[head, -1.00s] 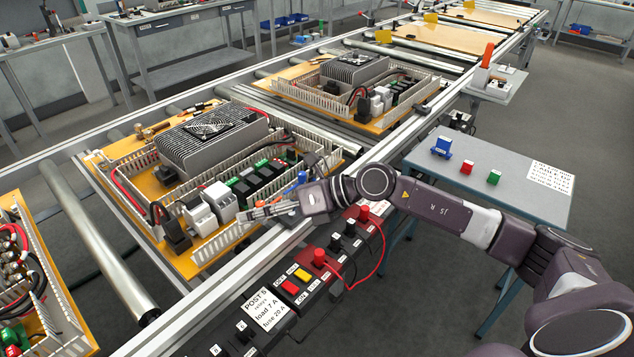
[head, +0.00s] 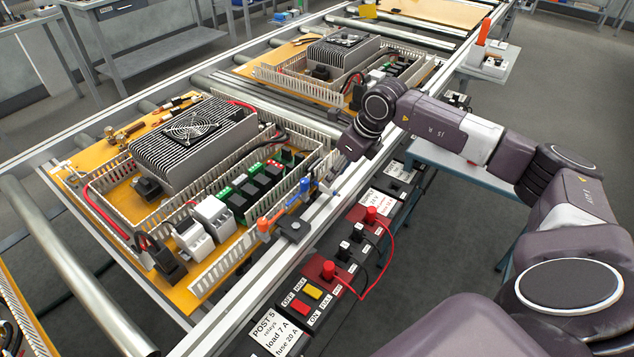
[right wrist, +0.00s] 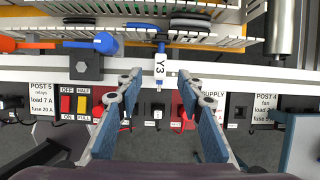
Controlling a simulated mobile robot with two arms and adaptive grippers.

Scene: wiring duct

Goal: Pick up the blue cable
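The blue cable (right wrist: 161,47) shows in the right wrist view as a short end with a white Y3 tag. It comes out at the duct's outer wall and hangs over the pale rail. My right gripper (right wrist: 159,78) is open, with its two blue-padded fingers on either side of the tagged end in the picture; I see no contact. In the head view my right gripper (head: 328,177) is beside the front right corner of the near board's duct, and its fingers are hard to make out. My left gripper is not in view.
An orange and blue tool (head: 285,207) rests in a black holder (head: 294,228) on the rail. Below the rail stand a switch box (head: 313,292) and red and black plugs (head: 371,214) with wires. The slotted duct (head: 222,262) borders the board (head: 90,160).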

